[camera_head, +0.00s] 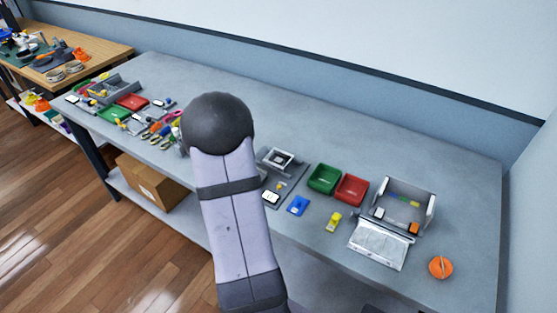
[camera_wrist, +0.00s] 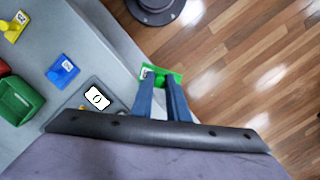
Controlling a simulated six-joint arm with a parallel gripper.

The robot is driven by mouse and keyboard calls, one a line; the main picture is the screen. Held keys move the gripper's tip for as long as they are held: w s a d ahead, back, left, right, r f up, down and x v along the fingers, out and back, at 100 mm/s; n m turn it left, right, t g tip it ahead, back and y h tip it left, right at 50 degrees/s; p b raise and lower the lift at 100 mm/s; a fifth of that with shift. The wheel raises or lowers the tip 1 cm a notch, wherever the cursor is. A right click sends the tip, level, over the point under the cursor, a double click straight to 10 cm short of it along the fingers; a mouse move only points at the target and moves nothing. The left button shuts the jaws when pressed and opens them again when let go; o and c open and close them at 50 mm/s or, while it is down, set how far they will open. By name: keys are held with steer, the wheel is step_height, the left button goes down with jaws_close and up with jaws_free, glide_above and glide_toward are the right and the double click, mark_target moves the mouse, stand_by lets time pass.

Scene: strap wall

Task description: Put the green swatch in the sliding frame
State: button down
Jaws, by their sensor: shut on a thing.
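My gripper (camera_wrist: 160,103) is shut on the green swatch (camera_wrist: 163,73) in the wrist view. The swatch sticks out past the fingertips and has a small white label at its left end. It appears over the wooden floor, just off the table edge. In the head view my arm hides the gripper and the green swatch. A grey fixture with a pale square frame (camera_head: 281,157), which looks like the sliding frame, stands right of my arm. A white card with a black mark (camera_head: 271,197) lies on its grey base, and the card also shows in the wrist view (camera_wrist: 97,98).
A blue swatch (camera_head: 298,205) and a yellow swatch (camera_head: 333,222) lie on the table. A green bin (camera_head: 324,179), red bin (camera_head: 351,190) and grey open box (camera_head: 429,207) stand farther right. An orange round thing (camera_head: 440,267) is near the right end. Tools crowd the left.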

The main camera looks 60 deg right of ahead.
steer(key=w+a+n+h, duration=0.1)
steer(key=w+a+n, duration=1.1)
steer(key=w+a, duration=0.2)
steer(key=w+d+r+n+h+p, duration=0.15)
steer(key=d+n, duration=0.25)
steer(key=d, duration=0.4)
steer(key=w+d+r+n+y+p, duration=0.1)
steer(key=w+d+r+n, duration=0.15)
steer(key=d, duration=0.45)
steer(key=s+d+r+n, duration=0.1)
steer(key=s+d+n, duration=0.2)
steer(key=d, duration=0.6)
steer(key=s+d+r+n+p, duration=0.1)
steer(key=s+d+n, duration=0.3)
steer(key=s+d, duration=0.4)
steer(key=s+d+r+n+t, duration=0.1)
steer(key=s+d+n, duration=0.3)
steer(key=d, duration=0.6)
steer(key=shift+s+d+r+h+p, duration=0.3)
steer(key=shift+s+r+h+p, duration=0.15)
steer(key=shift+s, duration=0.3)
step_height(320, 180, down, 5)
steer(key=shift+f+b, duration=0.1)
steer(key=shift+b, duration=0.6)
steer(key=shift+f+p, duration=0.9)
steer(key=shift+f, duration=1.55)
